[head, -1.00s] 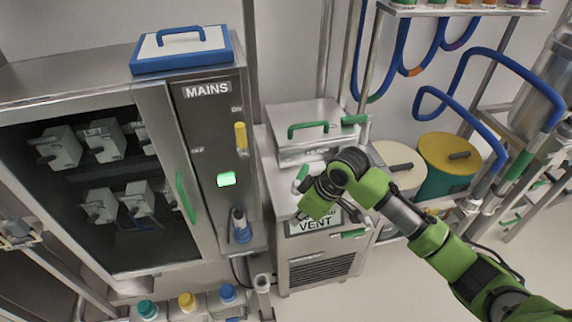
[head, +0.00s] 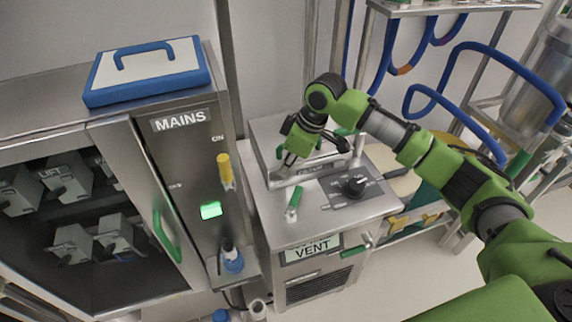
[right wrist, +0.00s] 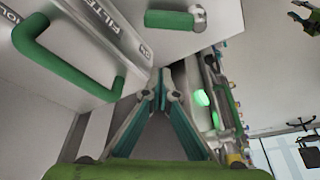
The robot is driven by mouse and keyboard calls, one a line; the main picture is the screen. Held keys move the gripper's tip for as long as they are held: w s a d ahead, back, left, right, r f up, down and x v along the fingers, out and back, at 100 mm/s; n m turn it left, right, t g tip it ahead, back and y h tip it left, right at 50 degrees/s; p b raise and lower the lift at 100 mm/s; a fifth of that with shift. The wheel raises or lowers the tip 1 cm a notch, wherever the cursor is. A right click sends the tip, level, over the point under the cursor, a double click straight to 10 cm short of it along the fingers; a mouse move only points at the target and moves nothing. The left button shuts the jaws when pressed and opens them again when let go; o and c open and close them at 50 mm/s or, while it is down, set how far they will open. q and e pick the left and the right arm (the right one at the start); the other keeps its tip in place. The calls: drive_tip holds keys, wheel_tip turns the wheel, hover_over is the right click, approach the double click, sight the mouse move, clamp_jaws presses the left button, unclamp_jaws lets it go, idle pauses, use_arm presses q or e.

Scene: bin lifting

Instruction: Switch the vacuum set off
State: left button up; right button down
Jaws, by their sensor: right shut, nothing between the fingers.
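The steel unit with the VENT label (head: 312,250) stands right of the MAINS cabinet. Its top carries a black rotary knob (head: 355,187) and a short green-gripped lever (head: 293,203); their small markings are too small to read. I cannot tell from lettering which part is the vacuum set's switch. My right gripper (head: 284,166) is shut and empty, fingers pointing down-left near the raised lid box, behind the green lever. In the right wrist view its closed fingertips (right wrist: 160,76) are near a panel lettered FILTER (right wrist: 124,25). My left gripper is not in view.
The MAINS panel (head: 190,155) has a yellow-gripped lever (head: 225,172) and a lit green lamp (head: 211,210). A blue-edged lid (head: 150,72) lies on the cabinet. Blue hoses (head: 475,60) and a rack stand at right. Floor at lower right is clear.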

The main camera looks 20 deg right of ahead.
sight(295, 202)
drive_tip(key=p+x, duration=0.1)
drive_tip(key=x, duration=0.6)
drive_tip(key=shift+a+f+p, duration=0.1)
drive_tip(key=shift+f+p, duration=0.2)
drive_tip(key=d, duration=0.1)
drive_tip(key=s+d+p, duration=0.1)
drive_tip(key=s+d, duration=0.1)
drive_tip(key=shift+r+p, duration=0.25)
drive_tip(key=shift+p, duration=0.15)
drive_tip(key=shift+s+d, duration=0.25)
drive_tip(key=shift+s, duration=0.05)
drive_tip(key=shift+w+f, duration=0.1)
drive_tip(key=shift+f, duration=0.05)
drive_tip(key=shift+w+a, duration=0.1)
